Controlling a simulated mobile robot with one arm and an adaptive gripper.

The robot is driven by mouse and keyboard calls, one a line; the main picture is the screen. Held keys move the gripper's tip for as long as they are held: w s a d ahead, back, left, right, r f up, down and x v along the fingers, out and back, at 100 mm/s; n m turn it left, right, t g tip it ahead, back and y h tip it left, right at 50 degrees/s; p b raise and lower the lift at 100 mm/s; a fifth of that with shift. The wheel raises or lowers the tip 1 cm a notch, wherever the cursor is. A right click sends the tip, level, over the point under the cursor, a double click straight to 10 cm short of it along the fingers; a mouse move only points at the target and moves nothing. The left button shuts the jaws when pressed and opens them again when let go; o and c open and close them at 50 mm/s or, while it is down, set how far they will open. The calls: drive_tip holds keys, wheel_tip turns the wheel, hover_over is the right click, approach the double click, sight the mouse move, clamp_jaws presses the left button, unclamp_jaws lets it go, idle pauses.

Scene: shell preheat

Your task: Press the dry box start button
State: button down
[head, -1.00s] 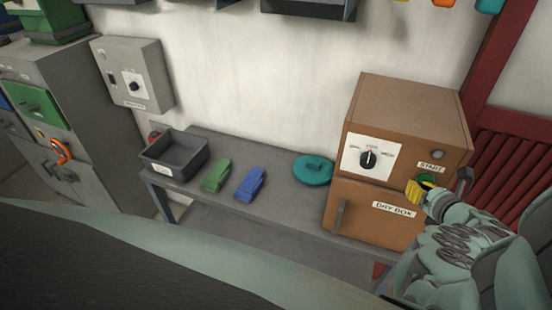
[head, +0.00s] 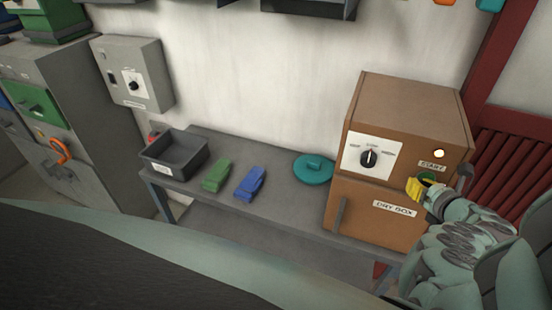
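The dry box (head: 362,215) is a brown cabinet on the right end of the grey bench. Its upper panel has a white dial plate with a black knob (head: 369,158), a START label (head: 432,166) and a round indicator lamp (head: 439,153), which is lit. The green start button (head: 427,177) sits below the START label, partly hidden by my gripper. My gripper (head: 414,188), with yellow fingertips, is at the front of the box just below and left of the button. I cannot tell whether it touches the button or how far its fingers are apart.
On the bench (head: 285,215) are a dark grey bin (head: 174,165), a green clip-like item (head: 216,176), a blue one (head: 250,184) and a round teal lid (head: 313,169). A grey control box (head: 133,75) hangs on the wall. A red slatted panel (head: 505,165) stands at the right.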

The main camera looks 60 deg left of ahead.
drive_tip(key=shift+s+d, duration=0.1)
idle(0.3)
drive_tip(key=shift+s+d+r+p, duration=0.1)
drive_tip(key=shift+s+d+p, duration=0.15)
drive_tip(key=shift+s+p, duration=0.1)
drive_tip(key=shift+s+d, duration=0.1)
drive_tip(key=shift+s, duration=0.15)
drive_tip(key=shift+s+d+p, duration=0.3)
drive_tip(key=shift+s+d, duration=0.4)
drive_tip(key=shift+s, duration=0.35)
drive_tip(key=shift+s+d+p, duration=0.3)
drive_tip(key=shift+s+d, duration=0.4)
drive_tip(key=shift+s, duration=0.35)
